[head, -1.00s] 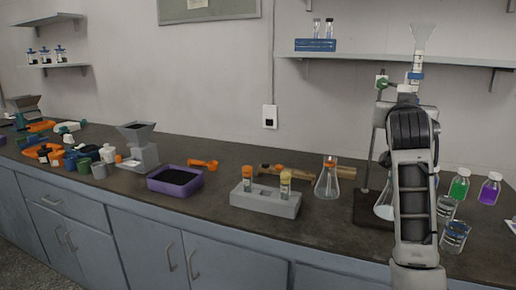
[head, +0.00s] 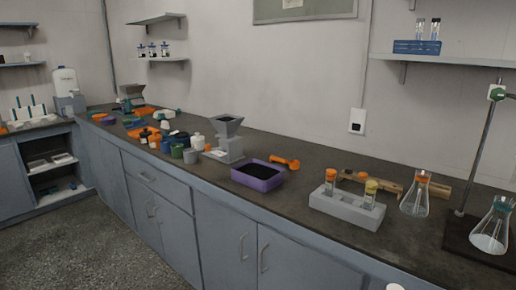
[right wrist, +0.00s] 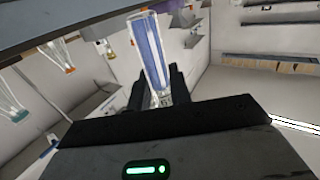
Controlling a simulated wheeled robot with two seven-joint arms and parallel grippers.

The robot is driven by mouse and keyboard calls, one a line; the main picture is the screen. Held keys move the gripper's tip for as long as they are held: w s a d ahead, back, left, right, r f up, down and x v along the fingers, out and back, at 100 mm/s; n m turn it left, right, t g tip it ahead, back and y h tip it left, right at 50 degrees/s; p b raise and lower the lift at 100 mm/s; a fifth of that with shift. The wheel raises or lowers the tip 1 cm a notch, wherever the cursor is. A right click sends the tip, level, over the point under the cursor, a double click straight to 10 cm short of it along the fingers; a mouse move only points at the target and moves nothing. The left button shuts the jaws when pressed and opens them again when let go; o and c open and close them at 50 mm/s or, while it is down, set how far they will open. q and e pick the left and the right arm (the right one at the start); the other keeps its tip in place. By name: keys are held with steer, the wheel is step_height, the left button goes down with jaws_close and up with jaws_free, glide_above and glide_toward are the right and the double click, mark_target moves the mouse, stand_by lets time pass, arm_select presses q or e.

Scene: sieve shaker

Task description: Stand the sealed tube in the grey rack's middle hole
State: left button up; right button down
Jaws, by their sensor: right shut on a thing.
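The grey rack (head: 347,211) stands on the bench at the right of the head view. An orange-capped tube (head: 330,182) is in its left end and a yellow-capped tube (head: 370,195) toward its right end. The middle between them looks empty. In the right wrist view my right gripper (right wrist: 160,92) is shut on a clear tube-like thing (right wrist: 152,50) with blue-violet in it. Its gripped end is partly hidden by the fingers, and I cannot see a seal. The right gripper is outside the head view. My left gripper is in no view.
A clear orange-topped flask (head: 414,199) stands right of the rack, with a stand and another flask (head: 491,228) beyond. A wooden piece (head: 391,187) lies behind the rack. A purple tray (head: 262,185) is to its left. The bench front before the rack is clear.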

steer(key=shift+s+a+r+m+t+h, duration=0.15)
steer(key=shift+a+m+h, duration=0.65)
steer(key=shift+h, duration=0.45)
steer(key=shift+s+a+r+m+t+h, duration=0.15)
steer(key=shift+a+m+h, duration=0.65)
steer(key=shift+h, duration=0.45)
